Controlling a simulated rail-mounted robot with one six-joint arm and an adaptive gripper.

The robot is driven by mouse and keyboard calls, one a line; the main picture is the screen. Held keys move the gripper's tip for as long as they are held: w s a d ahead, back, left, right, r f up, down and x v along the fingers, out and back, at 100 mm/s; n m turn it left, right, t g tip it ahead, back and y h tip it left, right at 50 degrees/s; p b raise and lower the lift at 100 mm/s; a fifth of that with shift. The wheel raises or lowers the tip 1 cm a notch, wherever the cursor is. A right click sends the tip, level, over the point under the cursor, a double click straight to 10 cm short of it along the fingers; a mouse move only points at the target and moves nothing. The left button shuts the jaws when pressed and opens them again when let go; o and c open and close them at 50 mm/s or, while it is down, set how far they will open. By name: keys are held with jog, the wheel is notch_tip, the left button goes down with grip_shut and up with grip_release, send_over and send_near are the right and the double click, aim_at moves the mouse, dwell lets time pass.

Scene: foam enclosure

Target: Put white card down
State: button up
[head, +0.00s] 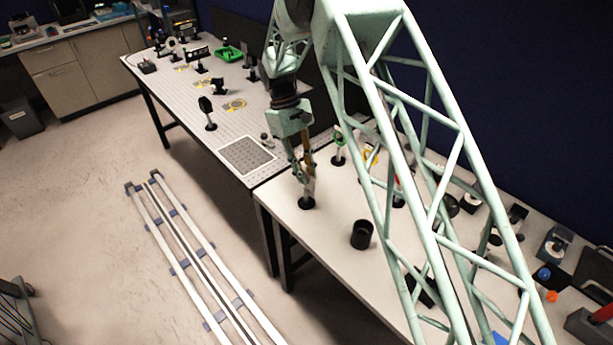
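My gripper (303,172) points down over the near white table, close to its left end. A slim pale post on a round black base (307,203) stands upright directly below and between the fingertips. The fingers reach down around the top of this post. The view is too small to show whether they grip it or stand apart from it. I cannot clearly make out a white card; a pale patch between the fingers may be part of it, seen nearly edge-on.
A black cup (362,234) stands on the white table (325,228) to the right of the post. A post with a green ring (338,148) stands behind. The perforated table (190,90) holds several optics. My lattice arm hides much of the table's right part.

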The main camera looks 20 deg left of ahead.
jog(key=b+v, duration=0.1)
jog(key=v, duration=1)
jog(key=shift+r, duration=0.1)
dwell(0.8)
